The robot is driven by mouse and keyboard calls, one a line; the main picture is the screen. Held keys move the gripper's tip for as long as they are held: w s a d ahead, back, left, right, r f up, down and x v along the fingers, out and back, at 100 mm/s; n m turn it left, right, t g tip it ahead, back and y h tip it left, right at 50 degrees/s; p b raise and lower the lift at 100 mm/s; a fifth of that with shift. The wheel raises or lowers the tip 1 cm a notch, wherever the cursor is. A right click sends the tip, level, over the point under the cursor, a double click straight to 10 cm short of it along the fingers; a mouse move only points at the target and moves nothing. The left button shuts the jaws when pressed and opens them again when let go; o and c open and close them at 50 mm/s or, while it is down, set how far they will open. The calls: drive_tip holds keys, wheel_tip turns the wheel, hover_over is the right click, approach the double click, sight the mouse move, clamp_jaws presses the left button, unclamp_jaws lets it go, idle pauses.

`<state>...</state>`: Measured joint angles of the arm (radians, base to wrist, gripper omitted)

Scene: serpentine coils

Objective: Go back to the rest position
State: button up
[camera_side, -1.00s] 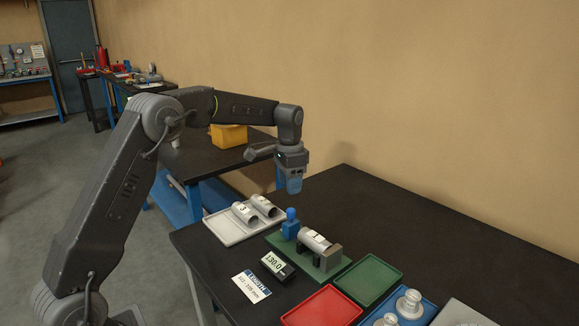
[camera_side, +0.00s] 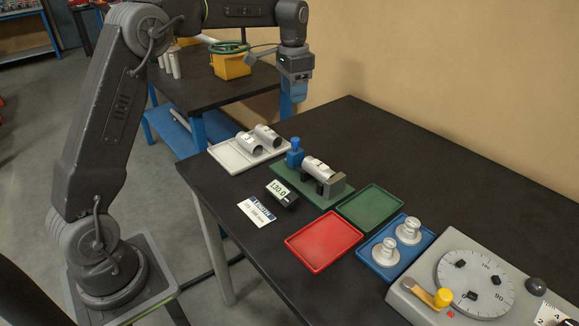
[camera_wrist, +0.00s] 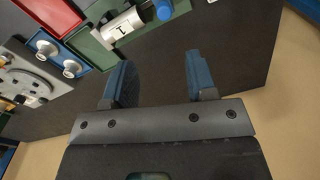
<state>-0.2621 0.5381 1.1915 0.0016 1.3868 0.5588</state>
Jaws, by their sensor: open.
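My gripper (camera_side: 294,92) hangs above the far side of the black table, pointing down, apart from everything on it. In the wrist view my gripper (camera_wrist: 160,82) shows two blue fingers spread wide with nothing between them. A metal cylinder marked 1 (camera_side: 317,167) lies in a green fixture (camera_side: 285,178) with a blue knob (camera_side: 295,152) at its left end. The cylinder (camera_wrist: 122,30) also shows in the wrist view.
A pale tray (camera_side: 228,159) holds two more cylinders. A display (camera_side: 281,192) reads 130.0. A label card (camera_side: 257,212), red tray (camera_side: 323,238), green tray (camera_side: 370,206), blue tray (camera_side: 420,240) with two metal pieces, and dial device (camera_side: 425,290) stand on the table. The far right tabletop is clear.

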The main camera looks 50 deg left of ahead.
drive_tip(key=s+d+r+t, duration=0.2)
drive_tip(key=s+d+r, duration=0.35)
drive_tip(key=s, duration=0.25)
drive_tip(key=s+d+f+n+t, duration=0.1)
drive_tip(key=s+d, duration=0.1)
drive_tip(key=s, duration=0.5)
drive_tip(key=s+d+f+n+t, duration=0.1)
drive_tip(key=s+d+f, duration=0.1)
drive_tip(key=s, duration=0.6)
drive_tip(key=s+d+f+n+t, duration=0.1)
drive_tip(key=s+d, duration=0.3)
drive_tip(key=s, duration=0.3)
drive_tip(key=shift+s+f, duration=0.25)
drive_tip(key=shift+f, duration=0.15)
